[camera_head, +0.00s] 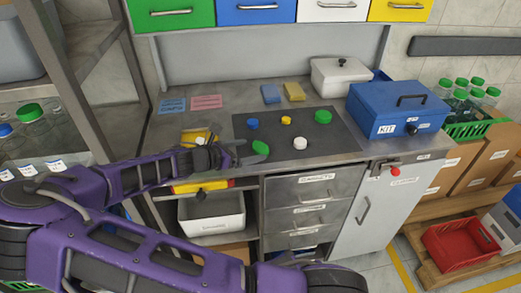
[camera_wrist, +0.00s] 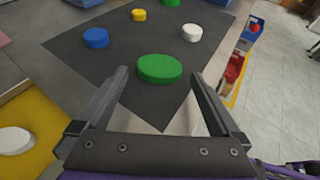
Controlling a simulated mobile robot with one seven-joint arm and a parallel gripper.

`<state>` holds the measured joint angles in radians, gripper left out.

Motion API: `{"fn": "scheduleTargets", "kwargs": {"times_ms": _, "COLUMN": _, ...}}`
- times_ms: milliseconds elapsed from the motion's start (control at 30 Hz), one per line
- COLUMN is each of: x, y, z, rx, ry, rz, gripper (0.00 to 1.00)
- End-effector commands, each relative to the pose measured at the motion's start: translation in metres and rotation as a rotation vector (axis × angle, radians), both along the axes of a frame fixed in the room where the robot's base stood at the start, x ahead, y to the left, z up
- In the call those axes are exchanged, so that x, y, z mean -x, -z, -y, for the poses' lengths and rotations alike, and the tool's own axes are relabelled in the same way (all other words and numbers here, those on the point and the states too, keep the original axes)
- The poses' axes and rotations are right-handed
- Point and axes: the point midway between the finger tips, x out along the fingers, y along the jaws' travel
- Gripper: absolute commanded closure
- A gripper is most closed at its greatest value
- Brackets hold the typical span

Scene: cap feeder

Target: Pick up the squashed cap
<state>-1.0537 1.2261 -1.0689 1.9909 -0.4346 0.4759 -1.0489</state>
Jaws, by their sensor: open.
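A green cap (camera_head: 260,147) lies near the front left edge of the dark mat (camera_head: 272,131); it looks oval and larger than the round caps, and appears to be the squashed one. In the wrist view this green cap (camera_wrist: 160,68) lies just beyond and between my fingertips. My gripper (camera_head: 232,156) is open and empty, just left of the cap in the head view. In the wrist view its fingers (camera_wrist: 160,76) stand apart on either side, with no visible contact on the cap.
Blue (camera_head: 252,123), yellow (camera_head: 285,120), white (camera_head: 300,143) and another green cap (camera_head: 322,117) lie on the mat. A yellow tray (camera_wrist: 45,115) holding a white cap (camera_wrist: 15,140) is at left. A blue kit box (camera_head: 392,108) stands right.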

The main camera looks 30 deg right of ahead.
Motion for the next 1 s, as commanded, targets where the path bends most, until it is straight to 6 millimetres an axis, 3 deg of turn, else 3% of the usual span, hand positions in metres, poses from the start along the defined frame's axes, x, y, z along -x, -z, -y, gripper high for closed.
{"fn": "scheduleTargets", "kwargs": {"times_ms": 200, "x": -0.007, "y": 0.011, "z": 0.024, "rx": 0.002, "ry": -0.001, "rz": 0.002, "gripper": 0.00}}
{"fn": "scheduleTargets", "kwargs": {"times_ms": 467, "x": -0.008, "y": 0.012, "z": 0.026, "rx": -0.001, "ry": -0.002, "rz": 0.002, "gripper": 0.00}}
{"fn": "scheduleTargets", "kwargs": {"times_ms": 833, "x": -0.007, "y": 0.012, "z": 0.026, "rx": -0.001, "ry": -0.002, "rz": 0.002, "gripper": 0.65}}
{"fn": "scheduleTargets", "kwargs": {"times_ms": 1000, "x": -0.007, "y": 0.012, "z": 0.026, "rx": -0.001, "ry": -0.002, "rz": 0.002, "gripper": 0.69}}
